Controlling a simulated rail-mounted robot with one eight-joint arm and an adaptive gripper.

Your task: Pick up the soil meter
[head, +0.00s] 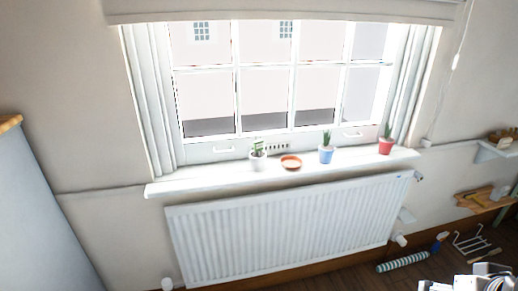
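I cannot make out a soil meter for certain in the head view. A white windowsill (205,181) carries a white pot (258,163) with a green plant, a shallow terracotta saucer (291,162), a blue pot (326,155) and a red pot (385,147), each of these two with a spiky plant. White and grey parts at the bottom right corner look like part of my arm. No gripper fingers can be made out there.
A white radiator (290,230) hangs below the sill. At the right are a small wall shelf (492,151), a wooden shelf (480,200), a striped roll (402,262) and a white wire rack (472,243) near the floor. A grey cabinet (38,215) stands at the left.

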